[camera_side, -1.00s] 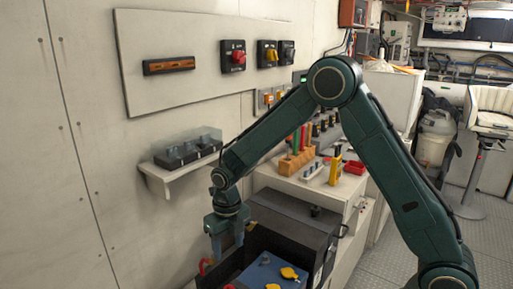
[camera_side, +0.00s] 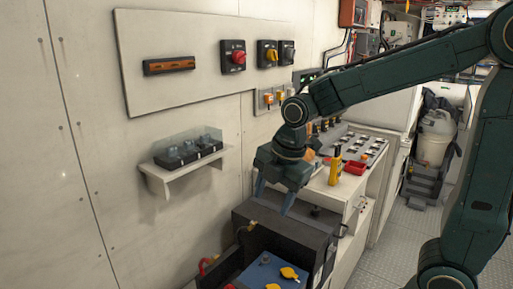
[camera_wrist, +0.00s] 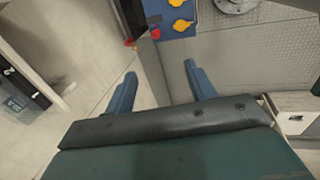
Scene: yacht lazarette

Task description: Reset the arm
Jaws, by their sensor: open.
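My gripper (camera_side: 274,197) is open and empty in the side view, with its fingers pointing down. It is above the back of the open dark box (camera_side: 285,228), apart from it as far as I can tell. In the wrist view my gripper (camera_wrist: 157,82) shows two blue fingers spread wide with nothing between them. The box holds a blue panel (camera_side: 262,278) with yellow pieces (camera_side: 289,273) on it. The blue panel (camera_wrist: 157,32) also shows at the top of the wrist view.
A wall panel carries a red switch (camera_side: 238,57) and a yellow switch (camera_side: 271,55). A shelf (camera_side: 186,168) with a clear-covered block juts from the wall at left. A yellow tool (camera_side: 336,167) and a red tray (camera_side: 355,167) are on the counter. The floor (camera_side: 385,245) at right is partly clear.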

